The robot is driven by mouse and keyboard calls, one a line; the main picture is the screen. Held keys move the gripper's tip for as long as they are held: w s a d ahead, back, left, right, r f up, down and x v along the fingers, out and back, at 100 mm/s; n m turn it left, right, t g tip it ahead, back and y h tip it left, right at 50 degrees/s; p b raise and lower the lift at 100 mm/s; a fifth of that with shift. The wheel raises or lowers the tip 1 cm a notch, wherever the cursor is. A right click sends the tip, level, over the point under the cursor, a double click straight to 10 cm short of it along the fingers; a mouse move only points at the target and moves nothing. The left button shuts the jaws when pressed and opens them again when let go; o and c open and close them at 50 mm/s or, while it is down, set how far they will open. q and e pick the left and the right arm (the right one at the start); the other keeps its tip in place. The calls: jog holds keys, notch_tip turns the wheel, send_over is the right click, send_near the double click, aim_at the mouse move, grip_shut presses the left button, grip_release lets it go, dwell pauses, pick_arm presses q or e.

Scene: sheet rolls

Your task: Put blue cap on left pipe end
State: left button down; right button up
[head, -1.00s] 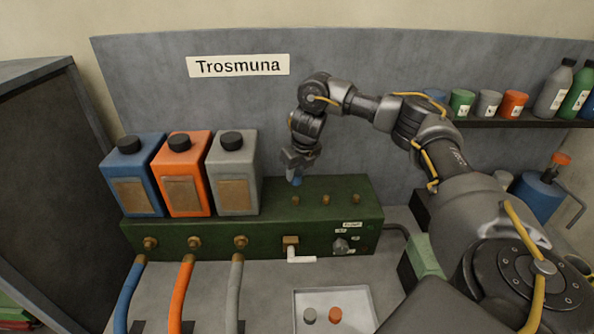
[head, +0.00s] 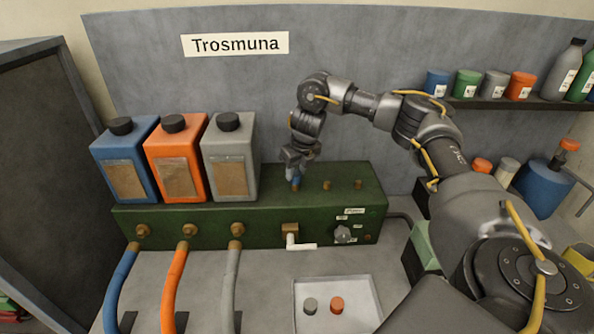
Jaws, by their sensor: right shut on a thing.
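My right gripper (head: 297,172) is shut on the blue cap (head: 296,183), above the top of the green box (head: 265,187). The cap is at the left of the row of brass pipe ends on the box. It hides the left pipe end, and I cannot tell whether it is seated on it. The middle pipe end (head: 327,185) and the right pipe end (head: 358,184) are bare. My left gripper is out of view.
A white tray (head: 372,313) in front holds a grey cap (head: 310,306) and an orange cap (head: 337,306). Blue (head: 123,165), orange (head: 172,165) and grey canisters (head: 228,160) stand left of the gripper. A white-handled valve (head: 291,240) sticks out from the box front.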

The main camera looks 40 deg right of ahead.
jog(key=shift+f+b, duration=0.45)
jog(key=shift+f, duration=1.05)
jog(key=o, duration=1)
jog(key=shift+o, duration=0.2)
jog(key=shift+r, duration=0.15)
jog(key=p+v, duration=0.1)
jog(key=v, duration=0.9)
jog(key=shift+r+p, duration=0.3)
jog(key=shift+p, duration=0.05)
jog(key=shift+s, duration=0.15)
